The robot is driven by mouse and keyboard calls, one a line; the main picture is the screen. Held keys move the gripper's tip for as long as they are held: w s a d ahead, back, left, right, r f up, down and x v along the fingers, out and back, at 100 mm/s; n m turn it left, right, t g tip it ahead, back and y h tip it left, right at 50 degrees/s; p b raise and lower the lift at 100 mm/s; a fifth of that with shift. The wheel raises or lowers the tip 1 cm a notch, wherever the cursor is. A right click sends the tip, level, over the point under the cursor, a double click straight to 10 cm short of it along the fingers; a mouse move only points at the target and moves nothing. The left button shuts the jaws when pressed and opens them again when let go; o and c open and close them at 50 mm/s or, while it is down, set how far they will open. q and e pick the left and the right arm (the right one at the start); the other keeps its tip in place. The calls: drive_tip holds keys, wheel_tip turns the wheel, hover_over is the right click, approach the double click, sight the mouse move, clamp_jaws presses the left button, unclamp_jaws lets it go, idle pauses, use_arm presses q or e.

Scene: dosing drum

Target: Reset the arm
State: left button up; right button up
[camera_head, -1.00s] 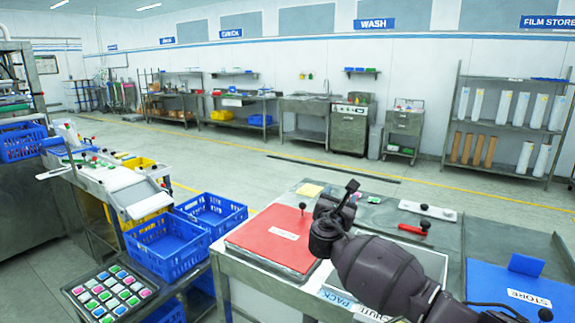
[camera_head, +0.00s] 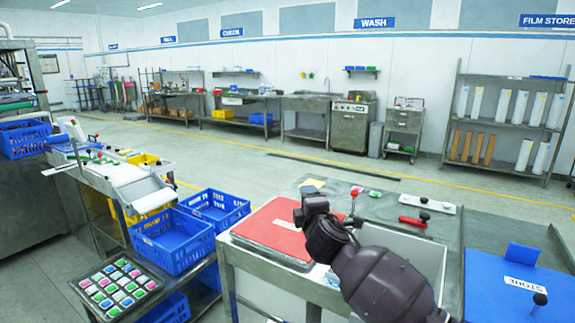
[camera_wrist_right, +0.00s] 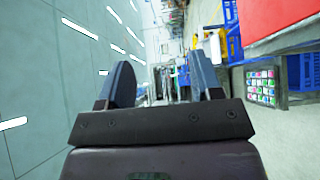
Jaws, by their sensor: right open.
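My right arm (camera_head: 378,280) is dark and bent, and rises from the bottom right of the head view. Its wrist end is above the bench, in front of the red pad's right side. In the right wrist view my right gripper (camera_wrist_right: 163,75) is open, its two blue-grey fingers wide apart with nothing between them. It points out over the room, with the floor and far shelving beyond. In the head view the fingers cannot be made out clearly. My left gripper is not in view.
The bench below holds a red pad (camera_head: 268,228), a red-handled tool (camera_head: 414,221), a white bar (camera_head: 428,206) and a blue board (camera_head: 490,297). Left are blue crates (camera_head: 172,243) and a tray of coloured pots (camera_head: 117,287). The aisle floor behind is clear.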

use_arm(q)
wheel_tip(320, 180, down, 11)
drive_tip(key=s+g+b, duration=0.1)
drive_tip(key=b, duration=0.7)
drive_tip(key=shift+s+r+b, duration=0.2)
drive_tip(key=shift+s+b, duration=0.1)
drive_tip(key=shift+b, duration=0.05)
use_arm(e)
drive_tip(key=s+d+f+m+g+h, duration=0.1)
drive_tip(key=s+d+f+m, duration=0.5)
drive_tip(key=s+f, duration=0.8)
drive_tip(key=s+d+f+m+g+h, duration=0.1)
drive_tip(key=s+d+f+m+g, duration=0.2)
drive_tip(key=s+f, duration=1.1)
drive_tip(key=s+d+f+m+g, duration=0.2)
drive_tip(key=s+d+f+m, duration=0.8)
drive_tip(key=s+d+f, duration=0.3)
wheel_tip(320, 180, down, 3)
drive_tip(key=shift+s+g+h, duration=0.3)
drive_tip(key=shift+s+h, duration=0.1)
drive_tip(key=shift+s, duration=0.5)
